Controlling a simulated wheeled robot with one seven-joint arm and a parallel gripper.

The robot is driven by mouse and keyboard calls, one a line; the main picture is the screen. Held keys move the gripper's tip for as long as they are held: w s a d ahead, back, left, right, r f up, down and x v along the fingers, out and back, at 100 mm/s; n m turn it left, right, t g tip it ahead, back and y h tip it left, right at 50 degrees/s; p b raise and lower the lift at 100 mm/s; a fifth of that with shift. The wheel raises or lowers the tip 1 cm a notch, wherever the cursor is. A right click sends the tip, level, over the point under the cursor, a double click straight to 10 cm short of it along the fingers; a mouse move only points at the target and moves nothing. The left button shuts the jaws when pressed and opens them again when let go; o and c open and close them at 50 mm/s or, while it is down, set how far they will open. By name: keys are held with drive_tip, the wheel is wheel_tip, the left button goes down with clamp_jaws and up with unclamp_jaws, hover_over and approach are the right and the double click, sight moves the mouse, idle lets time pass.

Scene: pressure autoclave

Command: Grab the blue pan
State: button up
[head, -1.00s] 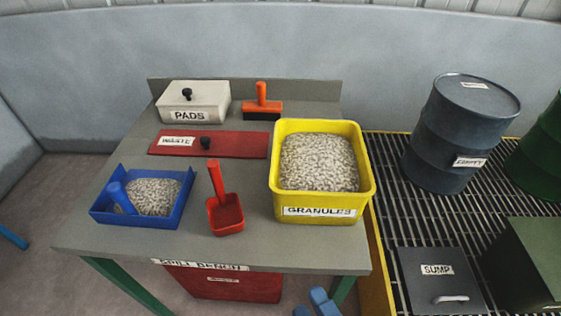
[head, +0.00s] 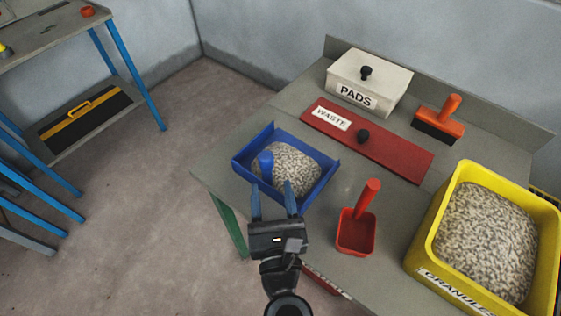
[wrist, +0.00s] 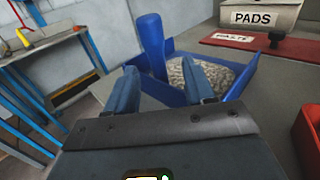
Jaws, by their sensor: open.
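The blue pan (head: 323,184) sits on the left front corner of the grey bench and holds a heap of pale granules. Its upright blue handle (head: 266,164) stands at the pan's left side. My gripper (head: 273,190) is open and empty, with its blue fingers pointing toward the pan's near side. In the wrist view the pan (wrist: 240,82) lies just beyond the fingers, and the handle (wrist: 152,42) rises beyond the gap between the fingertips, nearer the left one. The fingers do not appear to hold the handle. Part of the pan is hidden behind the fingers.
A red scoop (head: 356,230) lies right of the pan. Behind are a red WASTE lid (head: 385,151), a white PADS box (head: 375,85) and an orange-handled brush (head: 440,118). A yellow granules tub (head: 440,225) stands at right. Open floor lies left of the bench.

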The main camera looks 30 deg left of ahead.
sight(268, 175)
drive_tip(key=x, duration=0.5)
drive_tip(key=shift+w+a, duration=0.15)
drive_tip(key=shift+a, duration=0.25)
clamp_jaws()
